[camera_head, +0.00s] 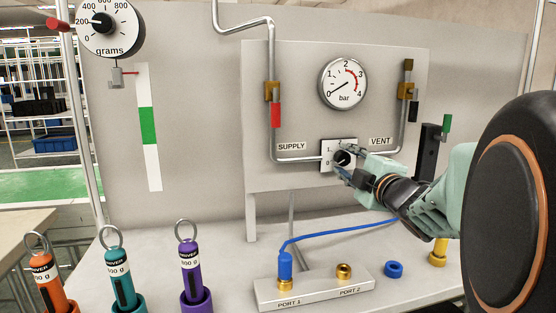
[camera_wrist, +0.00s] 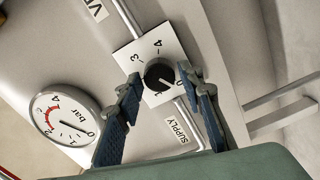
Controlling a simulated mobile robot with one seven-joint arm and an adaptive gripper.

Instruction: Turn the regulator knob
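The black round regulator knob (camera_wrist: 160,76) sits on a white scale plate (camera_wrist: 142,55) with numbers around it. In the head view the knob (camera_head: 343,158) is partly hidden by my gripper (camera_head: 346,165), which reaches in from the right. In the wrist view the blue-padded fingers of my gripper (camera_wrist: 158,78) are open, one on each side of the knob. A small gap shows between the knob and each finger; contact is not clear. The pressure gauge (camera_head: 343,83) above has its needle near 0 bar; it also shows in the wrist view (camera_wrist: 64,117).
A red-handled supply valve (camera_head: 275,113) and a dark-handled vent valve (camera_head: 412,110) flank the gauge. Below is a port block (camera_head: 315,287) with a blue hose (camera_head: 335,231) on port 1. Orange, teal and purple weights (camera_head: 191,268) stand at front left.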

